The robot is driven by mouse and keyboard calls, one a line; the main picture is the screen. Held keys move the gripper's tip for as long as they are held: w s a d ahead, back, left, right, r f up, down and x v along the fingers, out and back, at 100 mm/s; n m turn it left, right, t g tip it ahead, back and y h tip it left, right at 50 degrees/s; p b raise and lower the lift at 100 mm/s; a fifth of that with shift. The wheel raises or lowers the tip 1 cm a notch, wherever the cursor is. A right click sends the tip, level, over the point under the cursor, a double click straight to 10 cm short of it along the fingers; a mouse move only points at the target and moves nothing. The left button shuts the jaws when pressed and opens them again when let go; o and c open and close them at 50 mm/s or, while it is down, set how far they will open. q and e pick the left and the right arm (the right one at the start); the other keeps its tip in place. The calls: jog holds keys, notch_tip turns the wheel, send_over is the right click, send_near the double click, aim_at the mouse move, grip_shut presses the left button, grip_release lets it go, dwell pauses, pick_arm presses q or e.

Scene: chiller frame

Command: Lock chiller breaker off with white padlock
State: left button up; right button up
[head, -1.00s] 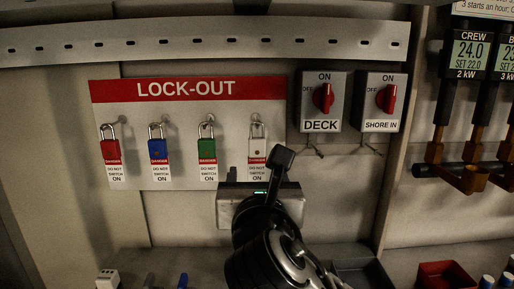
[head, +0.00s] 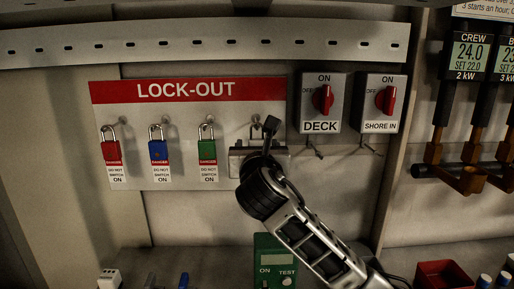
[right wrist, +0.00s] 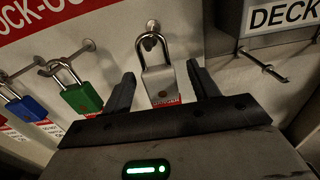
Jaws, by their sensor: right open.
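The white padlock (right wrist: 160,84) hangs by its shackle on a peg of the lock-out board (head: 222,178). In the right wrist view it sits between the two open fingers of my right gripper (right wrist: 160,92), with a gap on each side. In the head view my right gripper (head: 262,140) and arm cover most of the white padlock; only part of its shackle shows. Red (head: 111,150), blue (head: 158,150) and green (head: 207,150) padlocks hang to its left. No breaker labelled chiller can be made out. My left gripper is not in view.
The DECK switch (head: 323,101) and SHORE IN switch (head: 380,102) are right of the board, with thin pegs below. A green tester (head: 275,262) and red bin (head: 443,274) stand below.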

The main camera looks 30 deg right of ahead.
jog(key=shift+w+d, duration=0.3)
jog(key=shift+w, duration=0.3)
jog(key=c, duration=1.2)
jog(key=shift+o, duration=0.2)
